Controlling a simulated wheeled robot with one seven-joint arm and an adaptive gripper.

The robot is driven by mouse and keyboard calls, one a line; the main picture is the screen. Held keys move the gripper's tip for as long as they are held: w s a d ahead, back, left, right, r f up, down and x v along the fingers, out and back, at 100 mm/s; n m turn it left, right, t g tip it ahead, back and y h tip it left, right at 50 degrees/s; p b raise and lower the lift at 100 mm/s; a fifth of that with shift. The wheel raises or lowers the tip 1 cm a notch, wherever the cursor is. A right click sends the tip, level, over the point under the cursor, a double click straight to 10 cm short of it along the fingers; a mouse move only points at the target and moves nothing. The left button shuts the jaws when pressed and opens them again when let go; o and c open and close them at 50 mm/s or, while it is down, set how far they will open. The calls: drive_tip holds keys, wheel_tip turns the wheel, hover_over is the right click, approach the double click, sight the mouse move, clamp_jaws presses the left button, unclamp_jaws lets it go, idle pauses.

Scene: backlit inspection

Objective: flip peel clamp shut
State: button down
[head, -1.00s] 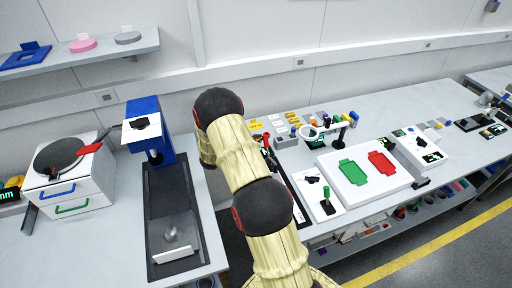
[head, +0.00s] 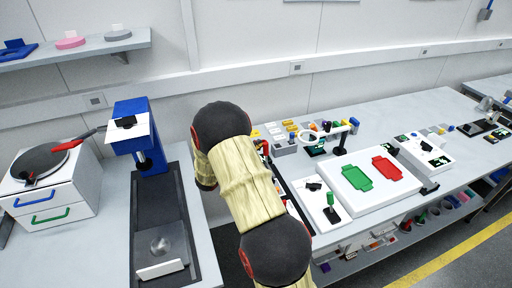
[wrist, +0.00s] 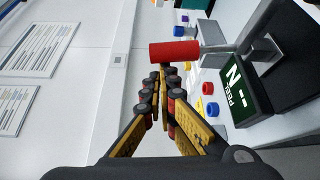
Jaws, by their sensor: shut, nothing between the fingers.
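The peel clamp's red cylindrical handle (wrist: 174,51) shows in the wrist view, lying sideways on a grey metal lever (wrist: 216,48). The lever joins a dark unit with a display (wrist: 240,92) reading "PEEL" and "N --". My gripper (wrist: 163,75) is shut and empty, its fingertips just below the handle in the picture. I cannot tell whether the fingertips touch it. In the head view my arm hides my gripper and most of the area around it.
In the head view, a white fixture with green and red plates (head: 370,180) lies right of my arm. A blue stand (head: 138,120) and dark tray (head: 158,225) are left.

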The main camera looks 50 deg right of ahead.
drive_tip(key=shift+a, duration=0.1)
idle(0.3)
drive_tip(key=a, duration=1.1)
drive_tip(key=shift+s+a+r, duration=0.15)
drive_tip(key=shift+a+r, duration=0.25)
